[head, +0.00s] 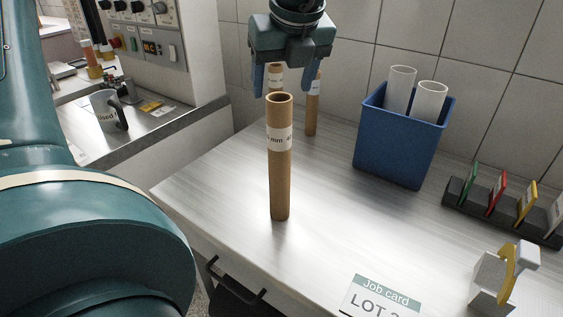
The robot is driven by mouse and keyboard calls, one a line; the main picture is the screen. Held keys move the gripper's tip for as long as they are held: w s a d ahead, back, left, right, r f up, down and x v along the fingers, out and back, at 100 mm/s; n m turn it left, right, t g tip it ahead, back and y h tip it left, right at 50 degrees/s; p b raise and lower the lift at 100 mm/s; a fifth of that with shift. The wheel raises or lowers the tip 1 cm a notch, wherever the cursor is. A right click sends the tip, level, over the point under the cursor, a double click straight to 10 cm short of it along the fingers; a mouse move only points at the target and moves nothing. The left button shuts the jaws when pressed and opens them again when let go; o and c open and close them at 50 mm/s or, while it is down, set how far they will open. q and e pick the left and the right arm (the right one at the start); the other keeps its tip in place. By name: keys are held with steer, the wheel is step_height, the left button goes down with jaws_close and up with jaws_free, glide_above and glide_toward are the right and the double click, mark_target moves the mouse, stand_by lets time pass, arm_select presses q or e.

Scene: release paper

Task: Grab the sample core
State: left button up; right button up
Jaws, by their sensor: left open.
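A brown cardboard core (280,175) with a white printed label stands upright on the table, near the middle of the head view. I take this front one as the sample core, but its label is only partly readable. My left gripper (285,93) points down at the top of the view, its two blue fingers apart and empty. The fingers appear to the left and right of the core's top end; I cannot tell how far behind or above it they are. Two more brown cores (312,112) stand behind, partly hidden by the gripper. My right gripper is not in view.
A blue bin (395,152) holds two white tubes (430,101). Right of it is a dark rack (459,195) with coloured cards. A job card (375,300) and a white-and-yellow device (493,278) sit at the front right. The table (340,225) is clear around the front core.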

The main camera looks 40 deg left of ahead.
mark_target(279, 109)
arm_select(q)
steer(key=p+x, duration=0.1)
steer(key=x, duration=0.6)
steer(key=shift+f+p, duration=0.25)
steer(key=shift+p, duration=0.05)
steer(key=shift+c, duration=0.3)
steer(key=shift+w+r, duration=0.1)
steer(key=c, duration=1.4)
